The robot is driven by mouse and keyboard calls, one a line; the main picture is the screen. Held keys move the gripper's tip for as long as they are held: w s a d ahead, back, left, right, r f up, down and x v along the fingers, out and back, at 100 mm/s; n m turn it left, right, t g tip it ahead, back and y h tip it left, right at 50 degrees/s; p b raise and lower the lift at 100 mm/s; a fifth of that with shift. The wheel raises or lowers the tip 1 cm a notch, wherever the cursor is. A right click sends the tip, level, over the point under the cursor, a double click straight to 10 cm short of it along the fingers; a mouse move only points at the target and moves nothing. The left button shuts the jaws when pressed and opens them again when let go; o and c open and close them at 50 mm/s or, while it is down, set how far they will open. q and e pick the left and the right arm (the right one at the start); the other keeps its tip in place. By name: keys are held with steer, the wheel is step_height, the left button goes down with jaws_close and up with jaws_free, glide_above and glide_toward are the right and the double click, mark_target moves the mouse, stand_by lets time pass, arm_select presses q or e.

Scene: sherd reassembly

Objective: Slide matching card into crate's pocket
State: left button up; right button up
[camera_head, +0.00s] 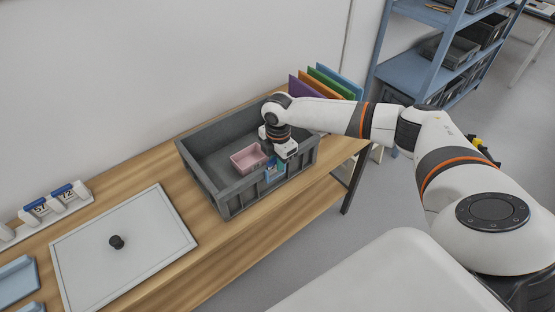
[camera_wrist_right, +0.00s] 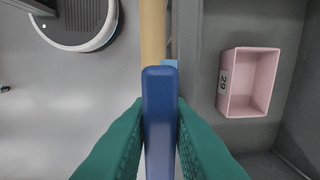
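The grey crate (camera_head: 195,172) stands on the wooden table. A pink box (camera_head: 248,158) sits inside it and also shows in the wrist view (camera_wrist_right: 248,82), with a small number label that looks like 29. My right gripper (camera_head: 275,163) is at the crate's front wall, to the right of the pink box. In the wrist view its green fingers (camera_wrist_right: 160,115) are shut on a blue-edged card (camera_wrist_right: 160,90). The card shows blue and white at the front wall (camera_head: 273,169); its number is unreadable, and I cannot tell whether it is inside the pocket. My left gripper is not in view.
A rack (camera_head: 75,203) with numbered, blue-topped cards stands at the left. A flat grey lid (camera_head: 150,235) with a black knob lies on the table. Coloured folders (camera_head: 315,84) stand behind the crate. A blue shelf (camera_head: 400,75) stands at the back right.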

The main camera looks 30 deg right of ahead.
steer(key=shift+o, duration=1.4)
steer(key=shift+s+f, duration=0.2)
steer(key=shift+f, duration=0.15)
steer(key=shift+s+a, duration=0.1)
steer(key=shift+r, duration=0.4)
step_height(320, 180, up, 12)
steer(key=shift+f+b, duration=0.1)
steer(key=shift+b, duration=0.85)
